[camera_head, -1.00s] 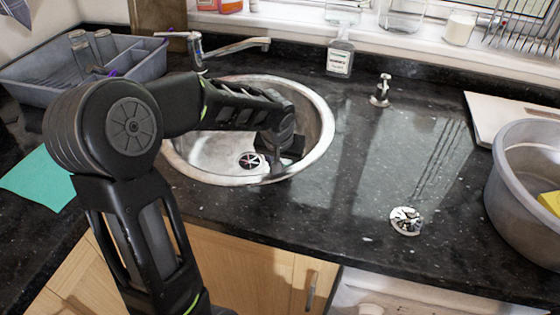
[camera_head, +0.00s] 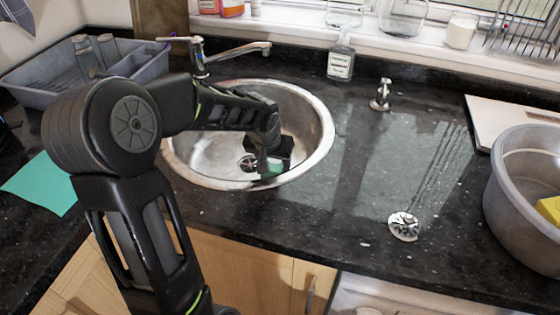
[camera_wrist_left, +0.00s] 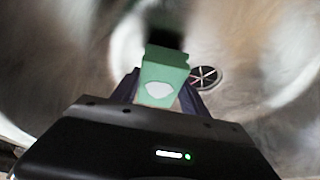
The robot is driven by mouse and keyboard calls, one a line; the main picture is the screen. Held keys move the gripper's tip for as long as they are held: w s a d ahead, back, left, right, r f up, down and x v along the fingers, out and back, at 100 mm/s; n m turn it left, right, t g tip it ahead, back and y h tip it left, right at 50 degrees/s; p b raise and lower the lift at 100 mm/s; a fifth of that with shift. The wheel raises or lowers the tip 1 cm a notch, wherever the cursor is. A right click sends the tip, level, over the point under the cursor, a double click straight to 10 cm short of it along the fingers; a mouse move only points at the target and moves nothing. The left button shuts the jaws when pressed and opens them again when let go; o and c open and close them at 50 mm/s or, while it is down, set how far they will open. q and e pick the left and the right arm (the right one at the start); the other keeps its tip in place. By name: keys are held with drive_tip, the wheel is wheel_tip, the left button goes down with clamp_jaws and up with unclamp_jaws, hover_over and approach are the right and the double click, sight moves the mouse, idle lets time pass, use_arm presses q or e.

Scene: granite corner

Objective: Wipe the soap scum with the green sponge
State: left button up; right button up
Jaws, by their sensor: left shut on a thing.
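My left gripper (camera_head: 268,164) reaches down into the round metal sink (camera_head: 318,160), near its front right wall and beside the drain (camera_head: 247,163). It is shut on the green sponge (camera_head: 272,171), which shows only as a small green patch in the head view. In the left wrist view the sponge (camera_wrist_left: 165,72) sits between the fingers, with a pale patch on its face. Whether the sponge touches the sink is unclear. I cannot make out the soap scum for certain; the sink surface has blurred whitish and brownish areas. My right gripper is out of view.
A tap (camera_head: 235,48) stands behind the sink. A grey dish rack (camera_head: 45,90) is at the back left, a teal cloth (camera_head: 42,185) at left. A soap bottle (camera_head: 341,60) stands at the back. A grey tub (camera_head: 510,190) is at right. The counter between sink and tub is mostly clear.

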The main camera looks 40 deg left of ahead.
use_arm(q)
drive_tip(key=shift+s+a, duration=0.2)
drive_tip(key=shift+a, duration=0.4)
drive_tip(key=shift+s+a, duration=0.15)
drive_tip(key=shift+a, duration=0.45)
drive_tip(key=shift+w+a+f, duration=0.1)
drive_tip(key=shift+w+a, duration=0.05)
drive_tip(key=shift+w, duration=0.3)
drive_tip(key=shift+w+a+f, duration=0.1)
drive_tip(key=shift+w+a, duration=0.05)
drive_tip(key=shift+w, duration=0.3)
drive_tip(key=shift+w+d+f+b, duration=0.15)
drive_tip(key=shift+d+b, duration=0.15)
drive_tip(key=shift+d, duration=0.15)
drive_tip(key=shift+w+d+f+b, duration=0.15)
drive_tip(key=shift+d+b, duration=0.1)
drive_tip(key=shift+d, duration=0.2)
drive_tip(key=shift+w+d+b, duration=0.25)
drive_tip(key=shift+d+b, duration=0.15)
drive_tip(key=shift+d, duration=0.3)
drive_tip(key=shift+d+r, duration=0.15)
drive_tip(key=shift+d, duration=0.05)
drive_tip(key=shift+d, duration=0.1)
